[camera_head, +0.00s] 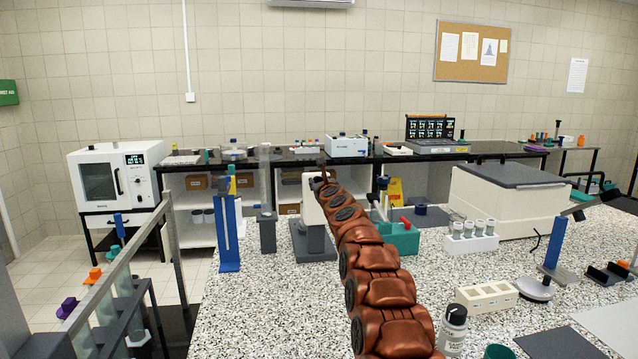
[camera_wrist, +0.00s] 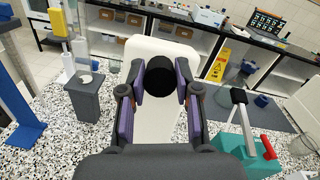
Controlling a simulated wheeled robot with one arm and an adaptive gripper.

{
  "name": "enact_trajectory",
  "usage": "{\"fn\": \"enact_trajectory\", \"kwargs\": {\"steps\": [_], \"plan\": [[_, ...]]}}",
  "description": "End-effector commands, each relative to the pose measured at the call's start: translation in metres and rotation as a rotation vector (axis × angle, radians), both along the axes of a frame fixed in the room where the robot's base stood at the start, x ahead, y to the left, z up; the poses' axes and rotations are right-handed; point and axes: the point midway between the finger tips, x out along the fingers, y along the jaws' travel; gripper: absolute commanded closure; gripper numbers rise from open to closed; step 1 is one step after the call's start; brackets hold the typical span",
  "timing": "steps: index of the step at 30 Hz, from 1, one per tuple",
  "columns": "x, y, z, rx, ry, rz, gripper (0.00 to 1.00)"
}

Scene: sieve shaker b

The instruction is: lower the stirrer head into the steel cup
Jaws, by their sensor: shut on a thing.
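The stirrer head (camera_head: 313,206) is a white block on a dark grey base (camera_head: 316,247), just left of my arm's far end. In the wrist view the white head (camera_wrist: 150,128) lies under and beyond my gripper. My gripper (camera_wrist: 161,80) has its purple pads closed on both sides of a round black knob (camera_wrist: 160,72) at the head. In the head view my copper-coloured arm hides most of the gripper and the head's right side. I cannot make out the steel cup in either view; it may be hidden behind the head or arm.
A blue stand (camera_head: 228,235) and a grey block (camera_head: 267,232) stand left of the stirrer. A teal tool carrier (camera_head: 402,238), a white tube rack (camera_head: 471,243) and a large white box (camera_head: 505,205) stand to the right. The speckled benchtop (camera_head: 262,310) is clear at front left.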

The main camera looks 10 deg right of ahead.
Motion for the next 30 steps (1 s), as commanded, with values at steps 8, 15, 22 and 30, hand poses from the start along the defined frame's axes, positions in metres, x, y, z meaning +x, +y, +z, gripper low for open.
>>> {"fn": "enact_trajectory", "kwargs": {"steps": [8, 15, 22, 30], "plan": [[0.000, 0.000, 0.000, 0.000, 0.000, 0.001, 1.00], [0.000, 0.000, 0.000, 0.000, 0.000, 0.001, 1.00], [0.003, 0.001, 0.004, 0.000, 0.000, 0.001, 1.00], [0.015, 0.001, 0.011, 0.001, 0.002, 0.000, 1.00]]}}
